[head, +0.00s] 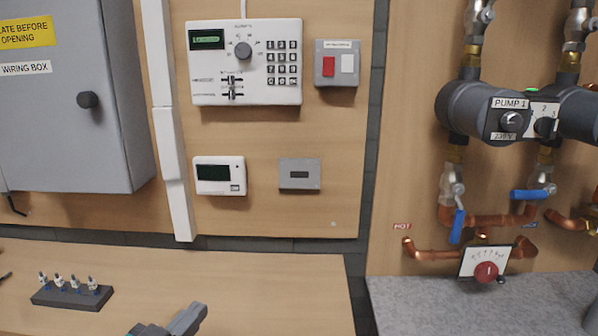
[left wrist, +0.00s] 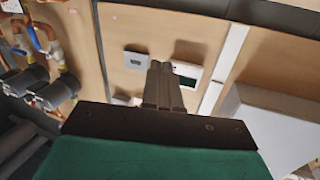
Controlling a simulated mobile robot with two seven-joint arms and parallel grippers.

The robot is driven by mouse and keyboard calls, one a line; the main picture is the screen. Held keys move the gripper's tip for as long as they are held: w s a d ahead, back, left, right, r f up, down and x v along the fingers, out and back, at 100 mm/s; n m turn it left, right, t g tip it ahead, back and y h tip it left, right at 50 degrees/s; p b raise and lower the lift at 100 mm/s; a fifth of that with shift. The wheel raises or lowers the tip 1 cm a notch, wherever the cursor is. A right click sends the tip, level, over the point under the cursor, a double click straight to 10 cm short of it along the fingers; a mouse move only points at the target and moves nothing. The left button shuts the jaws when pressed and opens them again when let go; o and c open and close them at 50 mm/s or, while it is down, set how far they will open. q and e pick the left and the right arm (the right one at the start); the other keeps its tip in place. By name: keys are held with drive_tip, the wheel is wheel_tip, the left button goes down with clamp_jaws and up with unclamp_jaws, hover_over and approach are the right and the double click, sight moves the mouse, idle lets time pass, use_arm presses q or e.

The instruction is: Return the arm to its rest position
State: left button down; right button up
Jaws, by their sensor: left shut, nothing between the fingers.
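My left gripper (head: 186,321) shows at the bottom edge of the head view, above the wooden bench. Only its tip part is in the picture. In the left wrist view the left gripper (left wrist: 160,68) has its two fingers together, with nothing held. The fingers point towards the wooden wall panel and overlap the white thermostat in the picture, but they appear apart from it. My right gripper is in neither view.
A grey wiring box (head: 70,100) hangs at the left. A white controller (head: 245,63), a red-and-white switch (head: 337,64) and a thermostat (head: 219,176) are on the panel. Pump pipework (head: 470,110) stands at the right. A small dark rack (head: 72,297) sits on the bench (head: 270,290).

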use_arm(q)
drive_tip(key=s+a+f+n+g+y, duration=0.1)
drive_tip(key=s+a+f+g+y, duration=0.15)
drive_tip(key=s+f+g, duration=0.7)
drive_tip(key=s+a+f+n+g+y, duration=0.2)
drive_tip(key=s+f+g+y, duration=0.3)
drive_tip(key=s, duration=0.7)
drive_tip(key=w+d+f+m+t+h, duration=0.1)
drive_tip(key=w+d+f+t+h, duration=0.2)
drive_tip(key=w+f+t, duration=0.4)
wheel_tip(320, 180, down, 3)
drive_tip(key=shift+d+r+t+h, duration=0.15)
drive_tip(key=shift+t+h, duration=0.2)
drive_tip(key=shift+t, duration=0.5)
